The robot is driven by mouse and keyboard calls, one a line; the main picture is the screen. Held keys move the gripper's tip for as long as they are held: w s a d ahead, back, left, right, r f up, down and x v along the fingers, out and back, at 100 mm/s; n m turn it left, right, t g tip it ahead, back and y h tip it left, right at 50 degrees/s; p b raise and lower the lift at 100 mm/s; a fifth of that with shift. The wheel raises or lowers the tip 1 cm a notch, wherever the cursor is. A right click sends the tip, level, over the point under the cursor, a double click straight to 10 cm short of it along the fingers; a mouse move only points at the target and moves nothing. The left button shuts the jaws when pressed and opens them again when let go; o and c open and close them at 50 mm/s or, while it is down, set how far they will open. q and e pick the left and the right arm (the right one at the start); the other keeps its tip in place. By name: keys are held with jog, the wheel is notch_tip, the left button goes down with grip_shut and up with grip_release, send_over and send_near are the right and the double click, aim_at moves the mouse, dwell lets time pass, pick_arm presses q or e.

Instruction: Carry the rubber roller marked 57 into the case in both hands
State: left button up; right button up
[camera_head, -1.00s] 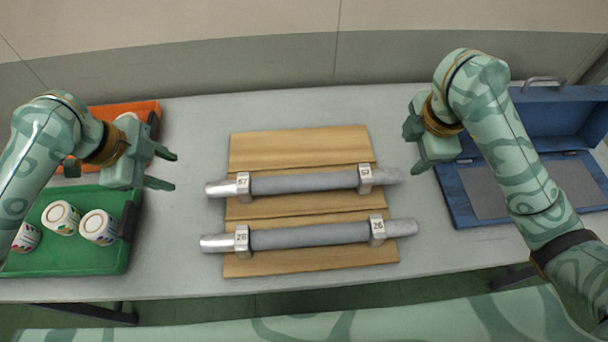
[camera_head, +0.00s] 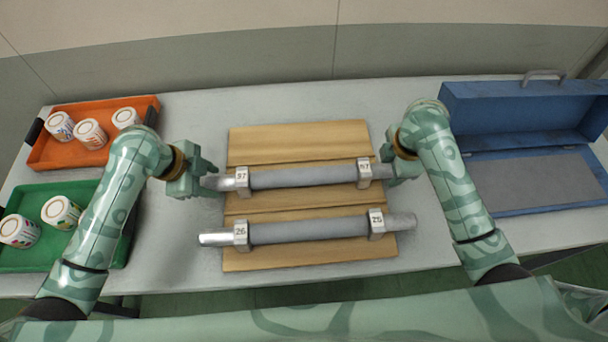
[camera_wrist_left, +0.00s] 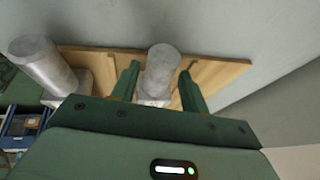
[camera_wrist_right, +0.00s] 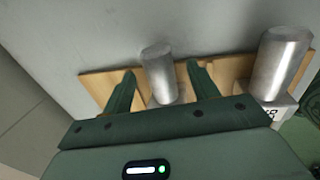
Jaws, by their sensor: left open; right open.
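The roller marked 57 (camera_head: 303,177) is a grey cylinder with metal shaft ends and silver blocks tagged 57, lying across the wooden rack (camera_head: 275,149). My left gripper (camera_head: 212,180) is open at its left end. In the left wrist view the shaft end (camera_wrist_left: 161,66) stands between my open fingers (camera_wrist_left: 158,88). My right gripper (camera_head: 393,171) is at its right end. In the right wrist view that end (camera_wrist_right: 158,70) is between my open fingers (camera_wrist_right: 160,88). The blue case (camera_head: 540,180) is open at the right, with a grey pad inside.
A second roller marked 26 (camera_head: 308,232) lies parallel on the near side of the rack. An orange tray (camera_head: 42,155) and a green tray (camera_head: 75,259) with white tubs stand at the left. Table is clear between rack and case.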

pick_arm(q)
jog(key=shift+x, duration=1.55)
pick_arm(e)
jog(key=shift+w+f, duration=0.15)
jog(key=shift+f, duration=0.6)
jog(key=shift+w+f, duration=0.15)
jog(key=shift+f, duration=0.6)
pick_arm(q)
jog(key=c, duration=0.9)
pick_arm(e)
jog(key=c, duration=0.9)
pick_arm(q)
grip_shut()
pick_arm(e)
grip_shut()
pick_arm(q)
jog(key=shift+r, duration=0.1)
pick_arm(e)
jog(key=shift+w, duration=0.1)
